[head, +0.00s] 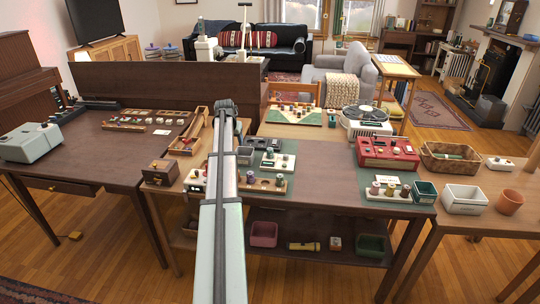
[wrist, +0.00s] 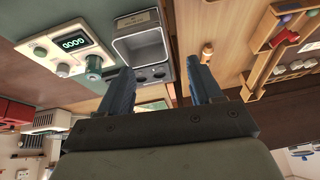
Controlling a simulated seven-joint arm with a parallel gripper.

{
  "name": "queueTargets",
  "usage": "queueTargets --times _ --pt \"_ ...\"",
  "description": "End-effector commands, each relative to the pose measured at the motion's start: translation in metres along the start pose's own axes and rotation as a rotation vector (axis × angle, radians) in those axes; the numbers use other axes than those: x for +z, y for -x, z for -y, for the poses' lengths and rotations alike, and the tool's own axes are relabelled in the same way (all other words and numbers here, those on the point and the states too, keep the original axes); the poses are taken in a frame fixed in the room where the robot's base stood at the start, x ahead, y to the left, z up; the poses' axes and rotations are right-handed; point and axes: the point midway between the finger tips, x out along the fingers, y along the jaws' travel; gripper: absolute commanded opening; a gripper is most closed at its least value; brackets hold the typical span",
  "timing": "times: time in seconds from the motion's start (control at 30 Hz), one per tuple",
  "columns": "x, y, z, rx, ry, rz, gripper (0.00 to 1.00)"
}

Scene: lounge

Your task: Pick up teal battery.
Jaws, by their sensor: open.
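In the head view the tester (head: 278,161) sits on the middle table, right of my arm. The battery is too small to make out surely there, and my gripper is hidden behind my arm.
A grey bin (wrist: 140,44) lies beyond the fingers in the wrist view. A wooden divided tray (wrist: 262,45) is to the right. In the head view, a red case (head: 388,149), a wicker basket (head: 450,158) and a white bin (head: 464,199) stand farther right.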

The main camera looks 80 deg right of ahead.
Motion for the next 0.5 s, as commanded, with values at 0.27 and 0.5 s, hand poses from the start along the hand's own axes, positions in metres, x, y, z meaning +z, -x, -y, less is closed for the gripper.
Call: queueTargets --times 0.27,0.5 --pt "-0.046 0.009 -0.114 0.12 -0.151 0.047 0.64" --pt "-0.052 0.01 -0.141 0.148 -0.187 0.06 0.64"
